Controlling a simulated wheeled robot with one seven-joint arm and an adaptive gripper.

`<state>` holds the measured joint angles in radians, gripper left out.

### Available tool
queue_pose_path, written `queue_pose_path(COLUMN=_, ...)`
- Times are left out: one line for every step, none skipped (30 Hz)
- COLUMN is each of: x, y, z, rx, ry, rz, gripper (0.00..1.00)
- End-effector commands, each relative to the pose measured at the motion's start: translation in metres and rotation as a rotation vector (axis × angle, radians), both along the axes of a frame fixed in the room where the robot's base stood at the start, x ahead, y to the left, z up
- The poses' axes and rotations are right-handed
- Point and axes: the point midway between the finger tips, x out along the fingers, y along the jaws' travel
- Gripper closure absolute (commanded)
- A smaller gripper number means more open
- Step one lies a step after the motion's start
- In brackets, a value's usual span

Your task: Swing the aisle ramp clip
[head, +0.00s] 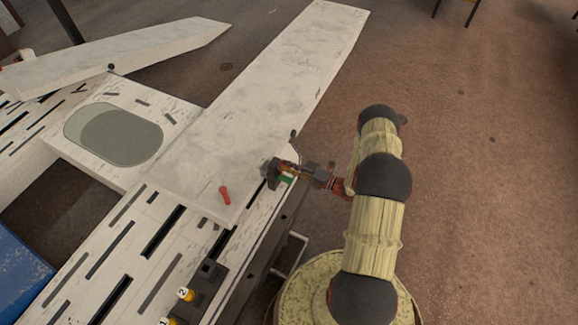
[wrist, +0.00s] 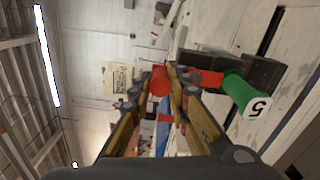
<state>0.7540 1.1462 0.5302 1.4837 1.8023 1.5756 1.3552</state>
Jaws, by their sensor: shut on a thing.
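My gripper (head: 290,168) is at the aisle-side edge of the white slotted bench (head: 130,262), beside the near end of a long white ramp board (head: 265,85). In the wrist view its fingers (wrist: 160,92) are closed around a red rounded piece (wrist: 160,78). Just right of the fingers is a green cylinder (wrist: 233,86) with a white end cap marked 5, beside another red part (wrist: 206,78) and a dark block (wrist: 248,68). The green also shows in the head view (head: 286,179). The fingers partly hide the red piece, and how it joins the dark block is unclear.
A red peg (head: 225,195) shows on the ramp board's near end. Yellow knobs marked 1 (head: 169,321) and 2 (head: 186,294) sit by a dark block at the bench edge. A second white board (head: 130,55) lies at the back left.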

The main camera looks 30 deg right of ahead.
Motion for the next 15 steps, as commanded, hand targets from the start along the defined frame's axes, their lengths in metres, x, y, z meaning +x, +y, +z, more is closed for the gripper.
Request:
queue_pose_path(x=-0.0006, y=0.0002, z=-0.0014, rx=-0.001, ry=0.003, rz=-0.001, gripper=1.0)
queue_pose_path(x=-0.0007, y=0.0003, z=-0.0015, rx=-0.001, ry=0.003, rz=-0.001, gripper=0.82)
queue_pose_path(x=-0.0007, y=0.0003, z=-0.0015, rx=-0.001, ry=0.003, rz=-0.001, gripper=0.8)
queue_pose_path(x=-0.0007, y=0.0003, z=-0.0015, rx=-0.001, ry=0.003, rz=-0.001, gripper=0.78)
queue_pose_path(x=-0.0007, y=0.0004, z=-0.0015, rx=0.0, ry=0.002, rz=0.0, gripper=0.76)
queue_pose_path(x=-0.0006, y=0.0004, z=-0.0014, rx=0.0, ry=0.002, rz=0.0, gripper=0.74)
queue_pose_path(x=-0.0006, y=0.0004, z=-0.0013, rx=0.0, ry=0.002, rz=0.0, gripper=0.72)
queue_pose_path(x=-0.0006, y=0.0003, z=-0.0011, rx=0.0, ry=0.002, rz=0.0, gripper=0.71)
queue_pose_path(x=-0.0005, y=0.0003, z=-0.0009, rx=0.0, ry=0.002, rz=0.0, gripper=0.68)
queue_pose_path(x=-0.0005, y=0.0003, z=-0.0009, rx=-0.001, ry=0.001, rz=0.0, gripper=0.67)
queue_pose_path(x=-0.0005, y=0.0003, z=-0.0008, rx=-0.001, ry=0.001, rz=0.0, gripper=0.65)
queue_pose_path(x=-0.0004, y=0.0003, z=-0.0007, rx=-0.001, ry=0.001, rz=0.0, gripper=0.63)
queue_pose_path(x=-0.0003, y=0.0003, z=-0.0007, rx=-0.001, ry=0.001, rz=0.0, gripper=0.62)
queue_pose_path(x=-0.0004, y=0.0004, z=-0.0006, rx=-0.001, ry=0.001, rz=0.0, gripper=0.62)
queue_pose_path(x=-0.0004, y=0.0004, z=-0.0006, rx=-0.001, ry=0.001, rz=0.0, gripper=0.62)
